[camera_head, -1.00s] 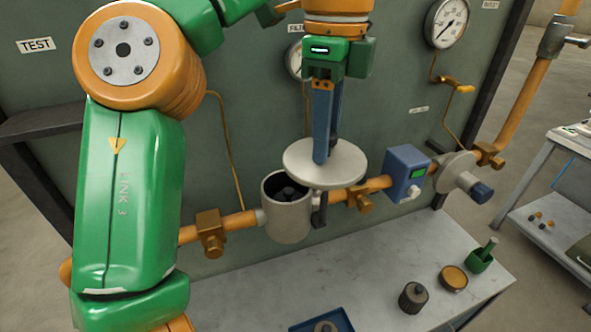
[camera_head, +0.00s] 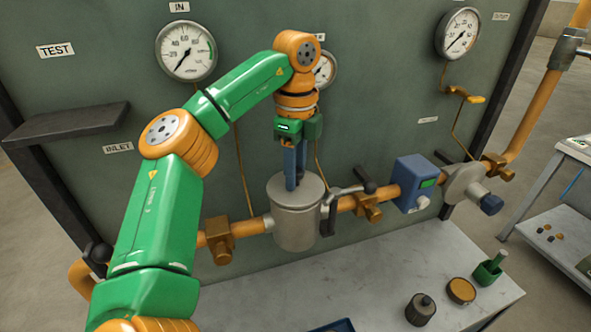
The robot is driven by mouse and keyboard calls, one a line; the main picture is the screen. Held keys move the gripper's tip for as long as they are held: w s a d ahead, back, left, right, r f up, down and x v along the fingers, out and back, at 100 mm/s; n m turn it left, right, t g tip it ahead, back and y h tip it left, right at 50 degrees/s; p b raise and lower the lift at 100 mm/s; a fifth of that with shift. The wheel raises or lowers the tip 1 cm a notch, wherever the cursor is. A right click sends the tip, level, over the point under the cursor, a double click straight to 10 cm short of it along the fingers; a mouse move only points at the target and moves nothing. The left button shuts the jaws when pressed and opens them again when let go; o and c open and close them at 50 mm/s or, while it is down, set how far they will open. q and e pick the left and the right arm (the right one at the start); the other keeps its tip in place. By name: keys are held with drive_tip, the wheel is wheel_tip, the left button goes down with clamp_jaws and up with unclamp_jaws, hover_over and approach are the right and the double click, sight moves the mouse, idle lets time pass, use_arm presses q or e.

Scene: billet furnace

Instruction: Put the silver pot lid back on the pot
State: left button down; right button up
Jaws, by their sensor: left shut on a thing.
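The silver lid (camera_head: 312,187) lies over the mouth of the grey metal pot (camera_head: 297,231), which sits in the orange pipe line on the green panel. The lid looks level and covers the opening, so the pot's inside is hidden. My left gripper (camera_head: 295,180) points down from above at the lid's middle. Its blue fingers are together and shut on the lid's grip, which they hide. Whether the lid's rim touches the pot all round is too small to tell. My right gripper is out of view.
A lever handle (camera_head: 350,191) and orange pipe fittings stand right of the pot, with a blue meter box (camera_head: 413,182) beyond. Gauges sit on the panel above.

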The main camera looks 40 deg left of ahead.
use_arm(q)
drive_tip(key=shift+d+f+b, duration=0.1)
drive_tip(key=shift+f+b, duration=0.25)
drive_tip(key=shift+f, duration=0.05)
drive_tip(key=c, duration=0.5)
unclamp_jaws()
drive_tip(key=shift+c, duration=0.2)
